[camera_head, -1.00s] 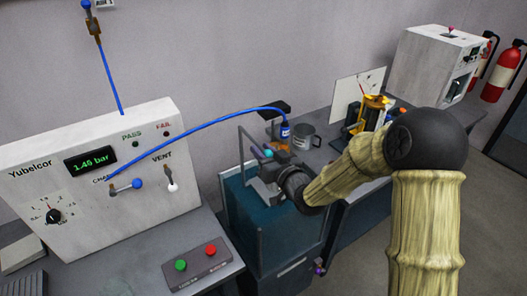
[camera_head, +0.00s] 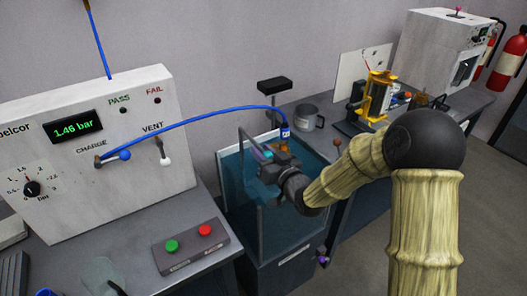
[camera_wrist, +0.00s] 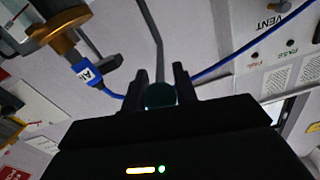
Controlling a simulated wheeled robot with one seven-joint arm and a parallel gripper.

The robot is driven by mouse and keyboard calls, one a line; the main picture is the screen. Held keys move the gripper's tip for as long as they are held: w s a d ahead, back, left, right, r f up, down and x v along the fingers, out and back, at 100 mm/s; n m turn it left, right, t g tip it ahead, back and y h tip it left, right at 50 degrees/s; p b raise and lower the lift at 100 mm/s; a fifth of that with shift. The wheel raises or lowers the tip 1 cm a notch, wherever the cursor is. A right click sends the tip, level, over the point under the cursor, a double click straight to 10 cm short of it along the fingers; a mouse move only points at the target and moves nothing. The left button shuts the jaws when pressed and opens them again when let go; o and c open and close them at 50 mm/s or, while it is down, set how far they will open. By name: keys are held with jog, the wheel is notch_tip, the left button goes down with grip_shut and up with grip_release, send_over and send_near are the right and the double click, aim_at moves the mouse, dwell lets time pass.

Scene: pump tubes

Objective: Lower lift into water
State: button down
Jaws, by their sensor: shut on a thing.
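My gripper (camera_head: 262,168) is shut on the teal grip of the lift (camera_wrist: 160,96), a bent grey rod frame that rises from between the fingers in the wrist view. In the head view the lift's grey frame (camera_head: 246,145) stands at the water tank (camera_head: 235,205), a clear blue-teal box. The gripper is around the level of the tank's upper rim. A labelled blue hose end (camera_head: 285,133) sits just above the gripper; in the wrist view it joins a brass fitting (camera_wrist: 68,45). My wrist hides where the lift meets the water.
A test panel (camera_head: 95,145) reading 1.46 bar stands left, with a blue hose (camera_head: 200,122) arching from it. A green and red button box (camera_head: 190,247) lies in front. A black pad on a post (camera_head: 275,87), grey mug (camera_head: 308,117) and yellow fixture (camera_head: 378,95) are beyond the tank.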

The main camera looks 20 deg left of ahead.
notch_tip(320, 180, down, 7)
jog(key=b, duration=0.4)
jog(key=shift+r, duration=0.15)
jog(key=c, duration=1.1)
grip_release()
jog(key=shift+s+r, duration=0.1)
jog(key=shift+r, duration=0.05)
jog(key=b+v, duration=0.7)
jog(key=v, duration=0.8)
jog(key=shift+b, duration=0.3)
jog(key=shift+d+b, duration=0.15)
jog(key=shift+b, duration=0.3)
